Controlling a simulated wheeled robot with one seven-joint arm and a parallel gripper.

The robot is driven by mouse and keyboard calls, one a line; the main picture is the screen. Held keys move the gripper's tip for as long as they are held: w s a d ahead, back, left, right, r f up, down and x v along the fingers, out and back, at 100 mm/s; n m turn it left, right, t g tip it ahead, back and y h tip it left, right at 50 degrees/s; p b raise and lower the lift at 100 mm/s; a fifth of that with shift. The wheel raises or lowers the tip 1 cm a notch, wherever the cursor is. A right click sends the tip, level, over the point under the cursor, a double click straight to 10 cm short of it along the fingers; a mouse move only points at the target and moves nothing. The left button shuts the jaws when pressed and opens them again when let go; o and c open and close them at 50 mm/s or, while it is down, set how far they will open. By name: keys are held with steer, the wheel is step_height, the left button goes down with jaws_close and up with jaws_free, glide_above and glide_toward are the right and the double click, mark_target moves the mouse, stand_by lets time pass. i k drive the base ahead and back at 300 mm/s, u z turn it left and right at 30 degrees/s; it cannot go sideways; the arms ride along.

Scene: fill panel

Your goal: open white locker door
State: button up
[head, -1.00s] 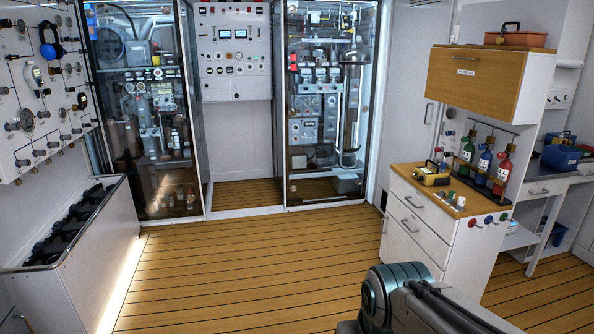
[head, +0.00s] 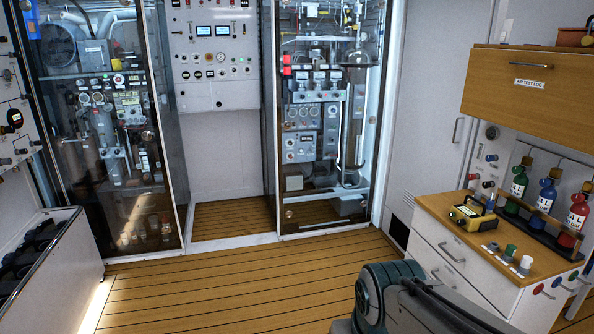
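A tall white locker door (head: 425,130) stands at the back, between the right glass cabinet and the wooden wall cupboard. It looks shut. Its grey upright handle (head: 457,130) is near the door's right edge. A dark vent grille (head: 399,231) is low by the door's left side. The white drawer unit hides the lower right of the door. A link of my arm shows at the bottom of the view, but my gripper is outside the picture.
The white drawer unit (head: 455,262) with its wooden top juts out at right, below the wooden cupboard (head: 531,92). A yellow device (head: 474,213) and several gas bottles stand on it. Glass cabinets (head: 326,110) line the back. The wood floor (head: 230,285) ahead is clear.

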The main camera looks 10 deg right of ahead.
mark_target(432, 137)
steer(key=z, duration=0.15)
steer(key=i, duration=1.55)
steer(key=z, duration=0.4)
steer(key=i, duration=1.7)
steer(key=z, duration=0.35)
steer(key=i, duration=0.9)
steer(key=z, duration=0.15)
